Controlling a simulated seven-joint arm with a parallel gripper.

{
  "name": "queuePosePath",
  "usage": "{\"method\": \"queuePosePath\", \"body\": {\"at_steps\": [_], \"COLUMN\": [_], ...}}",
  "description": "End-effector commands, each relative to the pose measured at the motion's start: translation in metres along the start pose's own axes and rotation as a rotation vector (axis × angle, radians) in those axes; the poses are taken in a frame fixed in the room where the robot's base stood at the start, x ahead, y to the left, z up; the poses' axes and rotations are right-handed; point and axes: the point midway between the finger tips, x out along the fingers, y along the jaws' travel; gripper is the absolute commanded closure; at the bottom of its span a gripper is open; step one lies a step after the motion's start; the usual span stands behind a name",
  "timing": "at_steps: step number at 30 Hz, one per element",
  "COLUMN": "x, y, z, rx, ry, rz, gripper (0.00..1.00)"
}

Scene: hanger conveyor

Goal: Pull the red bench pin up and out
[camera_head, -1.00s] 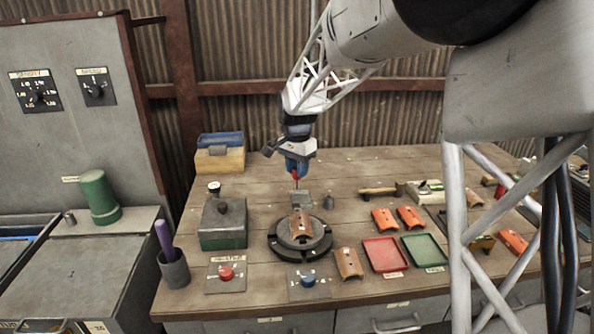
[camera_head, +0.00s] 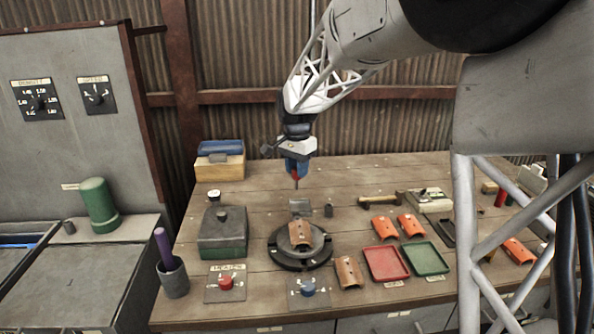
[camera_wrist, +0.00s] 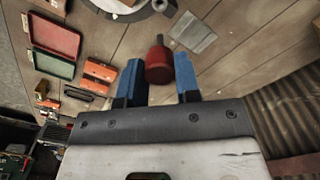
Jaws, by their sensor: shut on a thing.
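My gripper (camera_head: 296,170) is above the wooden bench (camera_head: 340,180), behind the round black fixture, pointing down. Its blue fingers are shut on the red bench pin (camera_wrist: 158,66). The pin's red head (camera_head: 295,176) shows just below the fingers in the head view. A thin grey shaft hangs down from it, and its lower end appears clear of the bench top. In the wrist view the red head sits between the two fingers, with the grey shaft pointing away. The pin's hole in the bench cannot be made out.
A small metal plate (camera_head: 300,206) and the round fixture (camera_head: 300,258) with an orange curved part (camera_head: 300,235) stand in front. A green-grey box (camera_head: 222,235) is at left. Red (camera_head: 385,264) and green (camera_head: 426,258) trays lie at right. A hammer (camera_head: 384,199) lies behind them.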

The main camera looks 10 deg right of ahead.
Motion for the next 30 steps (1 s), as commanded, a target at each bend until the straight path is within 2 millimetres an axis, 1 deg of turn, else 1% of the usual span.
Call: {"method": "queuePosePath", "body": {"at_steps": [15, 30], "x": [-0.014, -0.015], "y": [0.0, 0.0], "z": [0.0, 0.0], "rx": [0.0, 0.0], "ry": [0.0, 0.0], "rz": [0.0, 0.0], "gripper": [0.9, 0.9]}}
